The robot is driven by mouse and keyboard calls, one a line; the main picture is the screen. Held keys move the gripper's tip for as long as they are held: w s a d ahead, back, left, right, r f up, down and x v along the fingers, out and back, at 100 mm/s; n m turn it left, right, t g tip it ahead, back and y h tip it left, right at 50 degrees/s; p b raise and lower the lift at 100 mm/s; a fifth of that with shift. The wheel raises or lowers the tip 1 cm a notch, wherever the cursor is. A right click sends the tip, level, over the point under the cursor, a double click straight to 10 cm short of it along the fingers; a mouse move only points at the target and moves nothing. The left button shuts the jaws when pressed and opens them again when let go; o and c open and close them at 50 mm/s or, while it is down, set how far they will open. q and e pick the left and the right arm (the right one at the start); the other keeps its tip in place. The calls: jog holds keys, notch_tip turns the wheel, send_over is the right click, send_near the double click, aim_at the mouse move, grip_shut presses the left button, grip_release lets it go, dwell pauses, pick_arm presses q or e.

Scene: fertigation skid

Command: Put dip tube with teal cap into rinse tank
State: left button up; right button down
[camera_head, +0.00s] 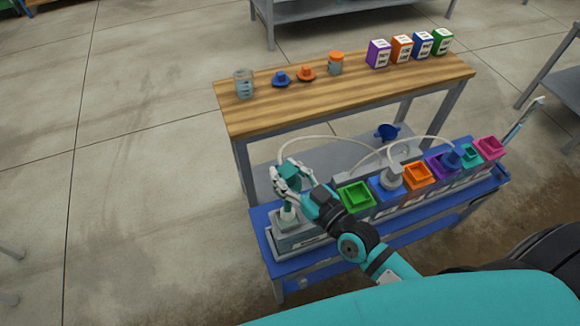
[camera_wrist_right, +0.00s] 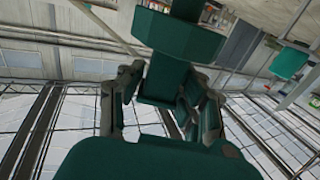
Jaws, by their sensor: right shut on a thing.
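The teal cap (camera_head: 289,171) of the dip tube is between the fingers of my right gripper (camera_head: 287,183), which is shut on it. A large teal block, apparently the cap, fills the upper middle of the right wrist view (camera_wrist_right: 180,36). The grey rinse tank (camera_head: 297,242) stands at the left end of the blue bench, with a pale neck (camera_head: 289,217) on top. My gripper is directly above this neck. The tube below the cap is largely hidden by my fingers, so I cannot tell how deep it sits. My left gripper is out of view.
Green (camera_head: 357,196), blue (camera_head: 384,190), orange (camera_head: 418,175), purple (camera_head: 437,164) and other open-topped tanks line the blue bench (camera_head: 410,232) rightward. White hoses (camera_head: 330,139) arch behind them. A wooden table (camera_head: 345,90) with cups, caps and small boxes stands behind.

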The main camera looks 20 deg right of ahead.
aim_at(290, 210)
jog(key=shift+f+b, duration=5.7)
jog(key=shift+f, duration=2.4)
jog(key=c, duration=0.8)
grip_release()
jog(key=shift+s+d+f, duration=0.1)
jog(key=shift+s, duration=0.2)
jog(key=v, duration=1.1)
jog(key=shift+s, duration=0.15)
